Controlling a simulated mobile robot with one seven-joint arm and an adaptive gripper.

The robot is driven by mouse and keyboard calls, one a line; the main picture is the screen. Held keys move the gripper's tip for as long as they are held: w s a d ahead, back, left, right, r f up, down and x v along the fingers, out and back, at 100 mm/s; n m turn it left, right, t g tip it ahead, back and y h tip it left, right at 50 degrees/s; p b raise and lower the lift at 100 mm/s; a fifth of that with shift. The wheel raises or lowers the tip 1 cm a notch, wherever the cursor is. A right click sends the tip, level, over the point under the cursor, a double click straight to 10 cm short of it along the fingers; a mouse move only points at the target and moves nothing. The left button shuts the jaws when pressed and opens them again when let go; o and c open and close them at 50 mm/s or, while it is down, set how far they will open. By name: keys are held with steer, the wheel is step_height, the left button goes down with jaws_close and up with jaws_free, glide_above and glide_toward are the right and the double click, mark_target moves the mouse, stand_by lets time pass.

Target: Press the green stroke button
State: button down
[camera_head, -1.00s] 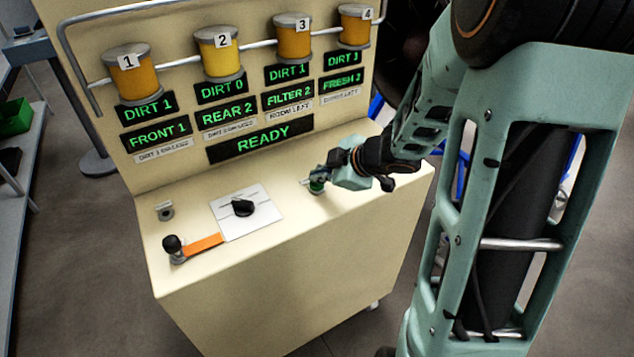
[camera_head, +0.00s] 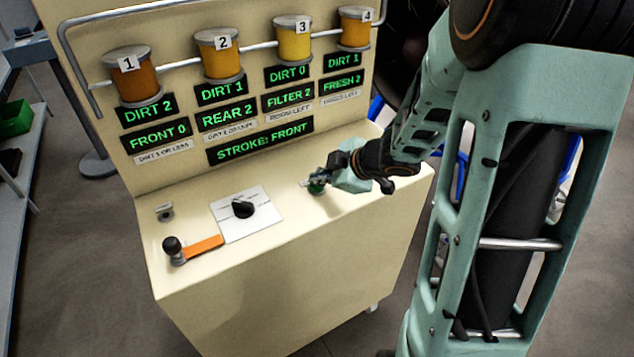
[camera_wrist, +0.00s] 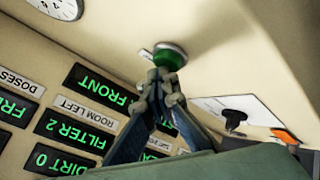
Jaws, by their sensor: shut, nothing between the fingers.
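The green stroke button (camera_head: 316,187) sits on the console's cream top, to the right of the white dial plate. My gripper (camera_head: 318,177) is shut and empty, with its fingertips right at the button. In the wrist view the green button (camera_wrist: 169,56) shows just beyond the closed fingertips (camera_wrist: 160,75). They look in contact or nearly so; I cannot tell how far the button is pressed. The status display (camera_head: 261,141) reads "STROKE: FRONT".
A black knob on a white plate (camera_head: 262,226) and a black-knobbed lever with an orange strip (camera_head: 204,246) are on the console top. A gauge (camera_wrist: 58,6) shows in the wrist view.

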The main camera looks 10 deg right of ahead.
mark_target(319, 186)
steer(key=shift+r+p, duration=0.65)
steer(key=shift+r, duration=0.1)
step_height(319, 186, up, 5)
steer(key=p, duration=0.5)
steer(key=shift+p, duration=0.3)
